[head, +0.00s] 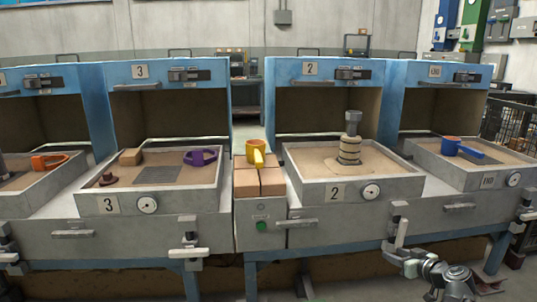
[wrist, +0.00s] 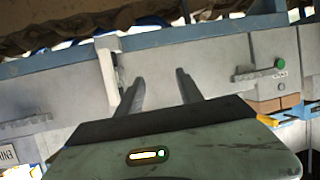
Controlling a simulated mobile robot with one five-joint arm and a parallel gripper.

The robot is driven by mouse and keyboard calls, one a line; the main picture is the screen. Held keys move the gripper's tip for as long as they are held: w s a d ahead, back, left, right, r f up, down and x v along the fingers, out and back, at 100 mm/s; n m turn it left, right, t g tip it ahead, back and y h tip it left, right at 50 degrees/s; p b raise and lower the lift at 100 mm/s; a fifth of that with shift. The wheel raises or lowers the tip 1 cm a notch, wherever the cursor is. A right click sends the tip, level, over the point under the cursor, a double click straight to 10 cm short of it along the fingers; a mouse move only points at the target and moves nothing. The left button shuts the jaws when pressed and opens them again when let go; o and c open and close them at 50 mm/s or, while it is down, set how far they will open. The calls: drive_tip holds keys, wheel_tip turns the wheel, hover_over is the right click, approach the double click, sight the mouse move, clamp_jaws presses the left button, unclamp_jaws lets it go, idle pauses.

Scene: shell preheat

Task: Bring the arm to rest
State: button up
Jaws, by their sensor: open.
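My gripper (wrist: 160,84) shows in the wrist view with its two fingers apart and nothing between them. Behind the fingers is a pale grey cabinet front, with a white latch handle (wrist: 107,72) just left of the left finger. The wrist view looks turned over, with the floor side at the top. In the head view my arm shows low at the right, in front of the cabinets; the fingertips cannot be made out clearly there.
Sand trays marked 3 (head: 98,207) and 2 (head: 311,194) stand before open blue chambers. Tray 2 holds a stacked column (head: 349,148). A yellow cup (head: 255,154) stands on bricks (head: 246,182) between them. A blue-handled cup (head: 451,146) sits in the right tray. Latches jut from the fronts.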

drive_tip(key=w+a+n+g+y+p, duration=0.1)
drive_tip(key=a+n+g+y+p, duration=0.25)
drive_tip(key=a, duration=1.95)
drive_tip(key=s+a+f+g+h+p, duration=0.35)
drive_tip(key=s+a+f+g, duration=0.35)
drive_tip(key=s, duration=0.3)
drive_tip(key=s+d+m+g+h, duration=0.3)
drive_tip(key=s+d+m+h, duration=0.1)
drive_tip(key=s+d+m, duration=0.15)
wheel_tip(320, 180, up, 38)
drive_tip(key=a+m+p, duration=0.1)
drive_tip(key=p, duration=3.6)
drive_tip(key=shift+w+f+y+p, duration=0.2)
drive_tip(key=shift+f+y+p, duration=0.05)
drive_tip(key=shift+y+p, duration=0.1)
